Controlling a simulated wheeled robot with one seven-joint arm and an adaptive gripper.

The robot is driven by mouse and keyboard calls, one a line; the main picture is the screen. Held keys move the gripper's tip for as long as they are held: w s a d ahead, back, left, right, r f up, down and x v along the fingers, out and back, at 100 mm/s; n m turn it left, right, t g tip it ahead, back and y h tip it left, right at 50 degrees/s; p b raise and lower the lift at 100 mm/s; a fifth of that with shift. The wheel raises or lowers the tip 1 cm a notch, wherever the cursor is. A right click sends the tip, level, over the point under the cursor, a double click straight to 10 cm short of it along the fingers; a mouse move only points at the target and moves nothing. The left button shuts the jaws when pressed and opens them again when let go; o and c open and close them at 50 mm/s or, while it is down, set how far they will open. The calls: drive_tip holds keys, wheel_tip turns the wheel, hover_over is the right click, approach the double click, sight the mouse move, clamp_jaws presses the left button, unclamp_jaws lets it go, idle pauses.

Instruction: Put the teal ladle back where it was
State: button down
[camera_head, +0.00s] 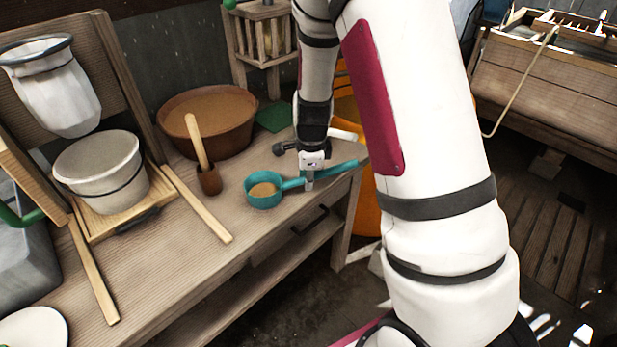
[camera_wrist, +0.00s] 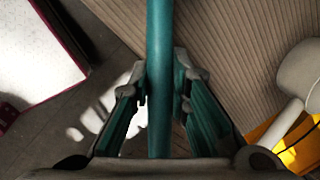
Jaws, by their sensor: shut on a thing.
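The teal ladle (camera_head: 263,193) is at the front right of the wooden bench, its round bowl holding some tan stuff and its handle pointing right towards the bench edge. My gripper (camera_head: 309,184) comes down from above and is shut on the ladle's handle. In the wrist view the teal handle (camera_wrist: 160,40) runs straight between the two fingers of my gripper (camera_wrist: 161,88). I cannot tell whether the bowl touches the bench top or is slightly above it.
On the bench (camera_head: 160,270) stand a brown basin (camera_head: 208,145) of tan stuff, a brown cup (camera_head: 209,181) with a wooden handle, and a white bucket (camera_head: 100,170). A green square (camera_head: 275,116) lies behind my gripper. An orange container (camera_head: 366,212) stands beyond the bench's right end.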

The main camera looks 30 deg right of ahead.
drive_tip(key=c, duration=1.5)
unclamp_jaws()
drive_tip(key=shift+f, duration=0.15)
wheel_tip(320, 180, up, 12)
drive_tip(key=s+p, duration=0.2)
drive_tip(key=s+a+r+n+t+y, duration=0.1)
drive_tip(key=s+a+r+n, duration=0.2)
drive_tip(key=s+r+n, duration=0.25)
drive_tip(key=s+a+r+n+y, duration=0.1)
drive_tip(key=s+a+r+n, duration=0.2)
drive_tip(key=s+r+n, duration=0.35)
drive_tip(key=s+n, duration=0.2)
drive_tip(key=s, duration=0.2)
drive_tip(key=s+a+r+n+h, duration=0.1)
drive_tip(key=s+r+n, duration=0.1)
drive_tip(key=s+n, duration=0.2)
drive_tip(key=s+a+r+n+t, duration=0.1)
drive_tip(key=s+r+n, duration=0.1)
drive_tip(key=s+n, duration=0.2)
drive_tip(key=shift+s+r, duration=0.15)
drive_tip(key=shift+s, duration=0.8)
